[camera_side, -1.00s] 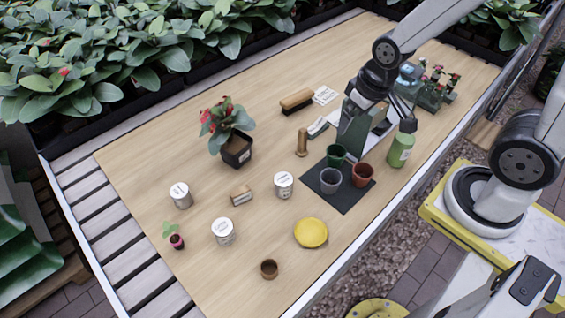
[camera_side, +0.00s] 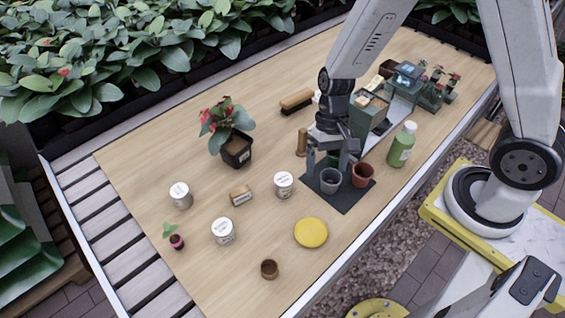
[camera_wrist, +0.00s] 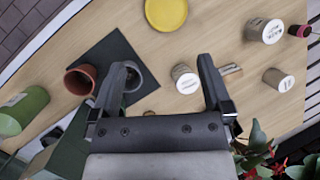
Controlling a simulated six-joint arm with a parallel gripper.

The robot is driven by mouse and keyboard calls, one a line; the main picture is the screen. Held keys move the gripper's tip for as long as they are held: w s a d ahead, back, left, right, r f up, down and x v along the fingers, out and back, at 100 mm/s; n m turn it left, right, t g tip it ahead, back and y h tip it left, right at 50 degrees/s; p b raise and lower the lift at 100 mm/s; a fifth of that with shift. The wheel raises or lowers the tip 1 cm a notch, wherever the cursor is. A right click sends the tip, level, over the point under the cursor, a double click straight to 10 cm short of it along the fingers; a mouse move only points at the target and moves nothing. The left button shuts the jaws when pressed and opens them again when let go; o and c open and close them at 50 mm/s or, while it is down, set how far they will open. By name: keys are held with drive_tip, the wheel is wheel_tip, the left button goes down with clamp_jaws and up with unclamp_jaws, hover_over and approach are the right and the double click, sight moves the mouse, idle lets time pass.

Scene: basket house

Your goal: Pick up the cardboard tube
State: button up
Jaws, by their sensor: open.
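The cardboard tube (camera_side: 302,142) is a slim tan-brown cylinder standing upright on the wooden table in the side view. My gripper (camera_side: 327,170) points down just right of it and nearer the camera, above the dark mat beside the grey pot. The tube is not clearly seen in the wrist view.
On the dark mat (camera_side: 345,204) stand a grey pot (camera_side: 330,181) and a terracotta pot (camera_side: 362,175). A white can (camera_side: 283,184) is left of them, a green bottle (camera_side: 402,145) right. A brush (camera_side: 296,101) lies behind the tube. The table's left part has free room.

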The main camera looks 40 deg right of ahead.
sight(271, 262)
drive_tip(key=a+f+m+y, duration=0.2)
drive_tip(key=a+f, duration=0.2)
drive_tip(key=a+f+m+g+y, duration=0.1)
drive_tip(key=a+f+m+y, duration=0.2)
drive_tip(key=a+f, duration=0.1)
drive_tip(key=a+f+m+g+y, duration=0.1)
drive_tip(key=a+f+m+y, duration=0.2)
drive_tip(key=a+f, duration=0.2)
drive_tip(key=shift+s+f, duration=0.15)
drive_tip(key=shift+s, duration=0.1)
drive_tip(key=shift+a+f+m+y, duration=0.25)
drive_tip(key=shift+f+m+y, duration=0.2)
drive_tip(key=shift+m+y, duration=0.05)
drive_tip(key=shift+x, duration=1.25)
drive_tip(key=shift+a, duration=0.1)
drive_tip(key=shift+x, duration=2.55)
drive_tip(key=shift+w, duration=0.1)
drive_tip(key=c, duration=1.3)
